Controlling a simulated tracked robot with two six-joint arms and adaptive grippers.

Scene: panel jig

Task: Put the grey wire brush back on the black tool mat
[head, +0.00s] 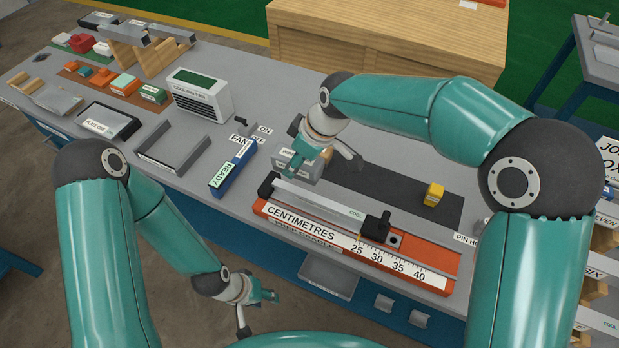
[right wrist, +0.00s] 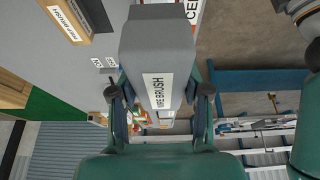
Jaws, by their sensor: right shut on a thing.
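The grey wire brush (right wrist: 157,45) is a block with a white label in the right wrist view. It also shows in the head view (head: 290,160), partly behind my right gripper. My right gripper (head: 303,150) is shut on it, with a finger on each side. The black tool mat (head: 385,190) lies on the bench, and the brush appears at its left end. I cannot tell the height of the brush over the bench. My left gripper (head: 268,294) is low in front of the bench, away from the brush; its finger gap is too small to read.
A yellow block (head: 433,194) sits on the mat's right part. An orange measuring jig (head: 440,258) with a clamped bar lies along the mat's near side. A blue READY box (head: 233,168) and a cooling unit (head: 202,95) stand to the left. My right forearm crosses over the mat.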

